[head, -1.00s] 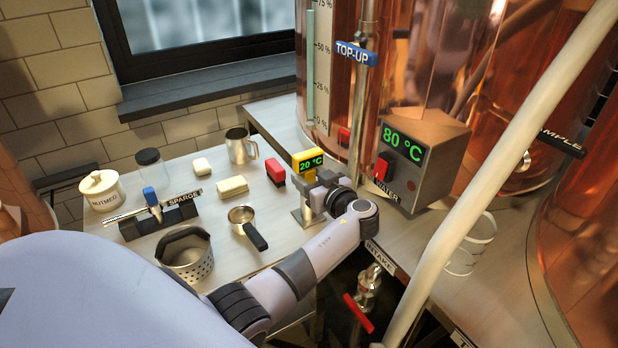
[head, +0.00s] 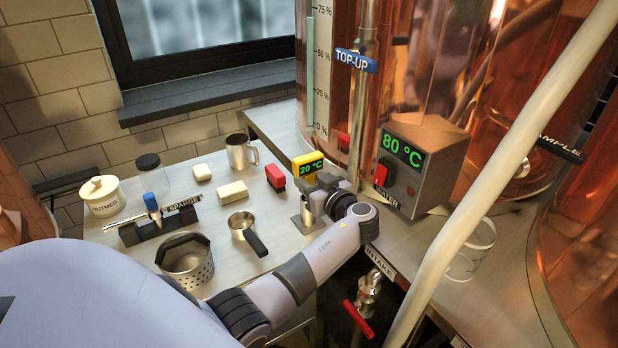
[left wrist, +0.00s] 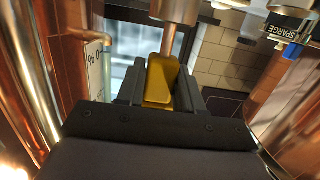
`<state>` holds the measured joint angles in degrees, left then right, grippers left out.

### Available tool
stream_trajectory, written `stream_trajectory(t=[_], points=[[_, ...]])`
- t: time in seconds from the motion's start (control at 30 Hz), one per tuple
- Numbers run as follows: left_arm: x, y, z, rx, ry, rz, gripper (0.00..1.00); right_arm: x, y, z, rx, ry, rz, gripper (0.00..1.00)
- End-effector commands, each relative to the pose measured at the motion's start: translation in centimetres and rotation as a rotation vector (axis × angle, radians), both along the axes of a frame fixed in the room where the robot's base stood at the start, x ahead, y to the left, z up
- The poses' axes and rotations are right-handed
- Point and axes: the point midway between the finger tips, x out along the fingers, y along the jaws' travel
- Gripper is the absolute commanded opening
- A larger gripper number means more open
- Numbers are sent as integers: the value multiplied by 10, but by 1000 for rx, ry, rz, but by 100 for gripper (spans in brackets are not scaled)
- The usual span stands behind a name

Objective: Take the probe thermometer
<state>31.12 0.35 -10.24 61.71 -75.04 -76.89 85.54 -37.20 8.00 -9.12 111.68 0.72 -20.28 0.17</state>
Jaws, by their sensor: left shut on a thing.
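The probe thermometer (head: 308,166) has a yellow head with a green "20 °C" display. It is upright above a small metal stand (head: 306,222) at the right end of the steel table. My left gripper (head: 326,186) is shut on the yellow head from the right side. In the left wrist view the yellow body (left wrist: 160,82) sits between the two dark fingers. The probe below the head is mostly hidden, so I cannot tell whether it is seated in the stand. My right gripper is not in view.
The "80 °C" control box (head: 428,160) and the copper vessel with the TOP-UP pipe (head: 358,110) stand close behind and right. A red block (head: 275,178), a steel jug (head: 240,152) and a black-handled scoop (head: 247,230) are left of the gripper.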

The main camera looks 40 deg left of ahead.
Motion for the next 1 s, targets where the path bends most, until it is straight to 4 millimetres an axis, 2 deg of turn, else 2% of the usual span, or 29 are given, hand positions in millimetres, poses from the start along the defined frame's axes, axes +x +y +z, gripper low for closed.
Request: stream_trajectory(t=[0.57,1.0], points=[[0,0,18,0,-1,0,0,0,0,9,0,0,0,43],[0,0,54,-1,-3,0,0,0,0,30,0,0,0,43]])
